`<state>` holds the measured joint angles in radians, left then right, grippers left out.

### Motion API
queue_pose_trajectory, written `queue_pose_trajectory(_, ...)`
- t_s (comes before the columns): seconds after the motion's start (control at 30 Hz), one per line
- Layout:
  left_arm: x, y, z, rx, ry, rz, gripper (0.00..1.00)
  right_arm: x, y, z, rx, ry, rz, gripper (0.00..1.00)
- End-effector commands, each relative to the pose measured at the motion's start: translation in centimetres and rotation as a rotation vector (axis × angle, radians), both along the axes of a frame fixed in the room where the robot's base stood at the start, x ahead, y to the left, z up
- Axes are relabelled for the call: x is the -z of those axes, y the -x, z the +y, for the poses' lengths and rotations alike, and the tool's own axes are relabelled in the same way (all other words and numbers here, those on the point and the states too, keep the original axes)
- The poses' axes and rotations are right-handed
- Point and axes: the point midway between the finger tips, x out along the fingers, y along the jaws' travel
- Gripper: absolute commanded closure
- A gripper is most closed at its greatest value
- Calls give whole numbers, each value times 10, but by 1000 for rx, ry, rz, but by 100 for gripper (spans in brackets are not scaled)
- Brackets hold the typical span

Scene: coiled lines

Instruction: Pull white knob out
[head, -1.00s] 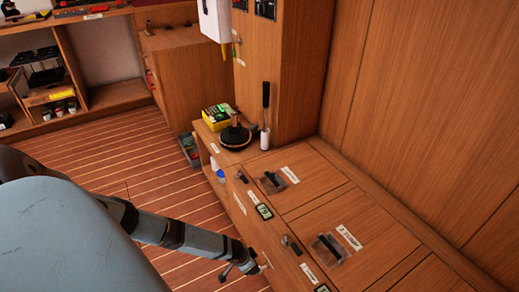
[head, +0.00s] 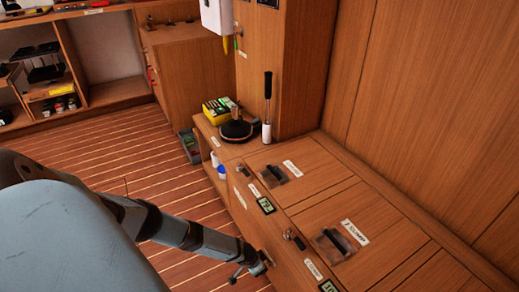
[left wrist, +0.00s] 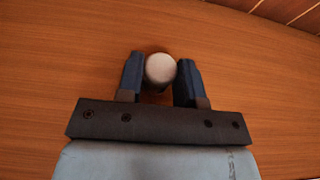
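The white knob (left wrist: 160,69) shows as a round, pale end in the left wrist view, set against a wooden panel. In the head view my left gripper (head: 262,265) is at the front face of the low wooden cabinet (head: 400,259), near the bottom. The knob is hidden there behind the gripper. My right gripper is in no view.
The cabinet top has dark handles on clear plates (head: 334,244) and small labels. A black round-based object (head: 236,130), a yellow box (head: 217,110) and a black-handled tool (head: 267,105) stand at its far end. The striped floor (head: 100,160) on the left is clear.

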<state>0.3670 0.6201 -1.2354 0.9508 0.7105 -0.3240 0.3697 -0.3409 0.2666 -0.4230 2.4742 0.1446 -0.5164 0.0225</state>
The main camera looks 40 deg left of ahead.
Motion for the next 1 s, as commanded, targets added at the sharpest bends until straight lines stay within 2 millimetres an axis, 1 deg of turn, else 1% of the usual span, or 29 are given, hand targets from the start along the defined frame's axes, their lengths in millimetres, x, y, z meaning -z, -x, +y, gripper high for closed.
queue_pose_trajectory(0.03,0,0,0,0,-1,0,84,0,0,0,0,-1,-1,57)
queue_pose_trajectory(0.07,0,0,0,0,-1,0,91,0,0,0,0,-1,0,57)
queue_pose_trajectory(0.1,0,0,1,0,-1,0,100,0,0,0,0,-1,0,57)
queue_pose_trajectory(0.2,0,1,1,0,-1,0,100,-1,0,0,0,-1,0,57)
queue_pose_trajectory(0.27,-1,5,2,-1,-1,2,100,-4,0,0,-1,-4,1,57)
queue_pose_trajectory(0.4,-3,29,8,-3,0,4,100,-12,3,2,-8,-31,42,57)
queue_pose_trajectory(0.5,-2,44,12,-2,-1,5,100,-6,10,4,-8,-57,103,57)
queue_pose_trajectory(0.6,-1,52,15,-2,0,3,100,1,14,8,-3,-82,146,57)
queue_pose_trajectory(0.73,0,53,15,-1,0,1,100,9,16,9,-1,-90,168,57)
queue_pose_trajectory(0.9,0,53,15,0,0,1,100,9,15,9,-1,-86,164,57)
queue_pose_trajectory(0.93,0,53,15,0,0,1,60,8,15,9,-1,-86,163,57)
queue_pose_trajectory(0.97,0,52,15,0,0,1,53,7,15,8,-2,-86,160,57)
queue_pose_trajectory(1.0,0,52,15,0,0,1,44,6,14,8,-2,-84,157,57)
